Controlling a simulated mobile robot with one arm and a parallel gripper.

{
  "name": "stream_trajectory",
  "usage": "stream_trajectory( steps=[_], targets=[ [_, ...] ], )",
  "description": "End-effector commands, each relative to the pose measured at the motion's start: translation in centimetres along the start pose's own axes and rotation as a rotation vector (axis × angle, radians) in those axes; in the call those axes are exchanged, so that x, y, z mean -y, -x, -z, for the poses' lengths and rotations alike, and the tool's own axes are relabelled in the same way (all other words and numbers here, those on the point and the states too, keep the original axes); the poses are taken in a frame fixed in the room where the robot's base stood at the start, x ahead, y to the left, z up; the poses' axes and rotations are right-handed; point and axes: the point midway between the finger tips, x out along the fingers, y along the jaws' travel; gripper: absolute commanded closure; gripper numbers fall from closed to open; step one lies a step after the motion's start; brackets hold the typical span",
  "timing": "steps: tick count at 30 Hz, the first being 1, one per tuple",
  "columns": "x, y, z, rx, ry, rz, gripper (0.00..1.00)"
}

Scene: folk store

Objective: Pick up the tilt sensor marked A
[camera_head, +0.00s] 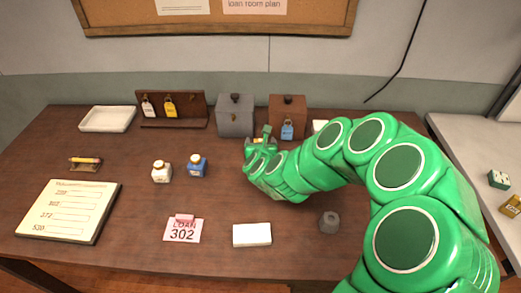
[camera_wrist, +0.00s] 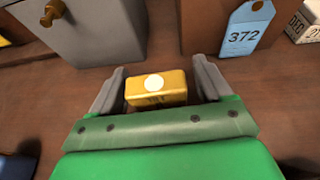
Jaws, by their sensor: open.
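A small yellow block with a white round spot on its top (camera_wrist: 156,87) sits between the two grey fingers of my gripper (camera_wrist: 157,90) in the wrist view. Dark marks on its near face are too small to read, so I cannot tell if it is the tilt sensor marked A. The fingers are open, one at each side of the block, with a gap on both sides. In the head view my gripper (camera_head: 261,143) is low over the table in front of the grey and brown boxes, and it largely hides the block.
A grey box (camera_head: 235,115) and a brown box (camera_head: 288,112) with a blue 372 tag (camera_head: 287,130) stand just behind. A green block (camera_head: 498,179) lies on the right table.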

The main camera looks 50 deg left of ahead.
Motion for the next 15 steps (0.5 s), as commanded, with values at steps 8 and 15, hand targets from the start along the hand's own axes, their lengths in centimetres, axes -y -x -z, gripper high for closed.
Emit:
stream_trajectory(
  steps=[8,15],
  targets=[
    [-0.02,0.02,0.03,0.0,0.001,0.0,0.5],
    [-0.02,0.03,0.05,-0.001,0.001,0.0,0.79]
  ],
)
